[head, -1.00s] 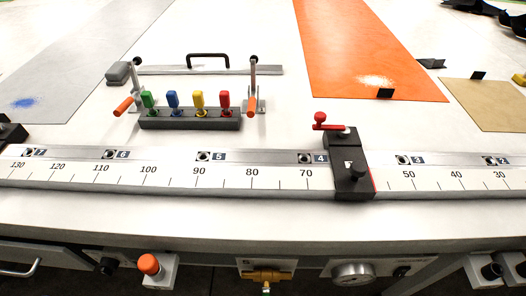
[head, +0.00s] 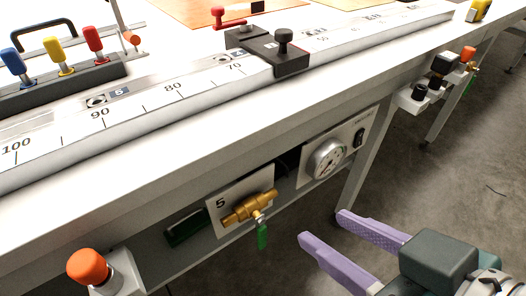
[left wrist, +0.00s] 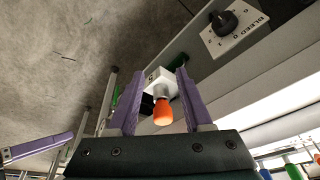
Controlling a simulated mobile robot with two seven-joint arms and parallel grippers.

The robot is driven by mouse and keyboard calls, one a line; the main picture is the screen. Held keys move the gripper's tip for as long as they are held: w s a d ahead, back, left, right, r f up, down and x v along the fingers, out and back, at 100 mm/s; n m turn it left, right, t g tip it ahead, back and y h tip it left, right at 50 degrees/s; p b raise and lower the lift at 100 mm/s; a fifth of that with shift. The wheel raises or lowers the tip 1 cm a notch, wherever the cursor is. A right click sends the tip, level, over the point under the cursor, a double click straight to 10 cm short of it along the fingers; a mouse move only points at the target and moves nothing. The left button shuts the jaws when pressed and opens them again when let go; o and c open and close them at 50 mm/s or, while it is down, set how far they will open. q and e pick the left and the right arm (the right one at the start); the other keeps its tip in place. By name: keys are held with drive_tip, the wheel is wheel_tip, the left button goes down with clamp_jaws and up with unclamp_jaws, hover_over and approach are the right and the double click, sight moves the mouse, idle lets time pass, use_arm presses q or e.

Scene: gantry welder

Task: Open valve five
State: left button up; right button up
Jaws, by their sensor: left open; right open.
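Valve five is a brass valve (head: 248,208) on a white plate (head: 216,216) marked 5, under the table's front edge. Its green handle (head: 262,237) hangs down, across the line of the brass body. My right gripper (head: 322,227) has purple fingers; it is open and empty, to the right of the handle and apart from it in the head view. My left gripper (left wrist: 160,74) is open in the left wrist view and out of the head view. An orange knob (left wrist: 162,113) shows between its fingers; I cannot tell whether they touch it.
The orange knob on its white box (head: 88,267) is left of the valve. A pressure gauge (head: 327,159) is right of it. The table edge (head: 180,160) overhangs the valve. A ruler rail with a black clamp block (head: 275,55) lies on top. Open floor is at the right.

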sight(264, 237)
wheel_tip(264, 237, down, 16)
drive_tip(key=a+r+n+t+y+b, duration=0.15)
drive_tip(key=t+y+b, duration=0.35)
drive_tip(key=b, duration=1.1)
drive_tip(key=x, duration=0.3)
drive_tip(key=b+x, duration=0.1)
drive_tip(key=x, duration=0.2)
drive_tip(key=b+x, duration=0.1)
drive_tip(key=x, duration=0.3)
drive_tip(key=shift+s+a+f, duration=0.1)
drive_tip(key=shift+a+f, duration=0.05)
drive_tip(key=shift+f, duration=0.2)
use_arm(q)
wheel_tip(264, 237, down, 22)
drive_tip(key=shift+a+r, duration=0.15)
drive_tip(key=shift+r, duration=0.1)
use_arm(e)
drive_tip(key=c, duration=0.4)
clamp_jaws()
